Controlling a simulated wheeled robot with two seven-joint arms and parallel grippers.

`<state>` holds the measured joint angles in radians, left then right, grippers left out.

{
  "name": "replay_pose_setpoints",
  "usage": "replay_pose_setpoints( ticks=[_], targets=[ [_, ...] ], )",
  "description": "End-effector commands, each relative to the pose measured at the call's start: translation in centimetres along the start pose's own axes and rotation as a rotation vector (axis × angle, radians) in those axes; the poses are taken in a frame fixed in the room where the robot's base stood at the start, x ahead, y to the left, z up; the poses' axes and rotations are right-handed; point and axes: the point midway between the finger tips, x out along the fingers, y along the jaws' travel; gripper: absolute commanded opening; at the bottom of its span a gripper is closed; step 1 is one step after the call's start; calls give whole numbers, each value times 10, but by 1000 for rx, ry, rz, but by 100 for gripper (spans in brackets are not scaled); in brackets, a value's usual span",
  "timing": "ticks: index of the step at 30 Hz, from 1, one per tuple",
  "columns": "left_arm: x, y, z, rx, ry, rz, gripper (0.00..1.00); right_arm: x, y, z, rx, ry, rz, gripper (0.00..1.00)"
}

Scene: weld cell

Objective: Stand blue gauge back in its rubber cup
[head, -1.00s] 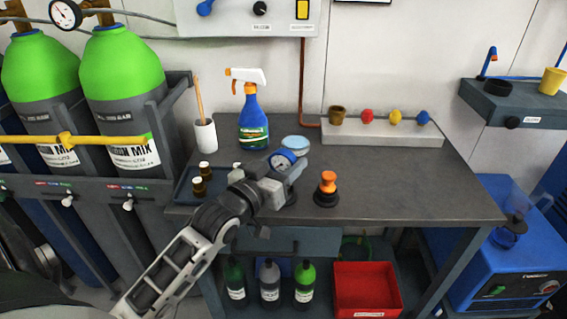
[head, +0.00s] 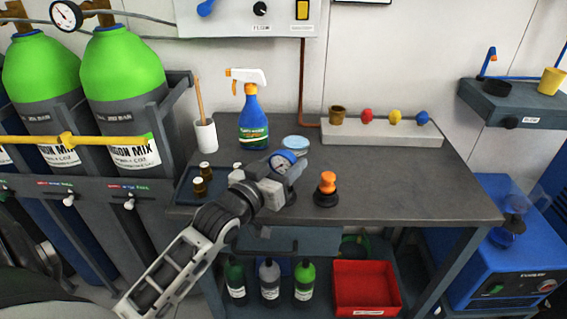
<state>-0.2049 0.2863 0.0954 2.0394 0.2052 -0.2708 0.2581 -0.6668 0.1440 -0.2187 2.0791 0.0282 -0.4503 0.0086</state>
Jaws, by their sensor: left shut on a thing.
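The blue gauge (head: 282,161), with a white dial and a blue rim, is in the head view above the left-middle part of the workbench. My left gripper (head: 288,174) is shut on it, and the grey fingers hide its lower part. A dark round base, perhaps the rubber cup (head: 291,197), shows just below the fingers, mostly hidden. I cannot tell whether the gauge touches it. An orange-topped item (head: 327,181) stands upright in a black cup to the right. My right gripper is not in view.
A blue spray bottle (head: 253,121), a white pot (head: 206,136) with a stick and a light-blue round tin (head: 296,143) stand behind. A tray (head: 183,190) with small brown bottles is left. A rack with coloured knobs (head: 381,133) is at the back. The bench's right side is clear.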

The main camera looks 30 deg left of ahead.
Motion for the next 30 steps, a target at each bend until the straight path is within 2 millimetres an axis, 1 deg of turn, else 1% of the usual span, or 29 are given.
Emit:
replay_pose_setpoints(
  ticks=[4,14,30],
  targets=[
    [0,0,-2,0,2,1,14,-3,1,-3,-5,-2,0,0],
    [0,0,-1,0,3,1,14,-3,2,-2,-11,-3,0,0],
    [0,-1,9,0,3,1,14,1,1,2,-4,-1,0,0]
  ],
)
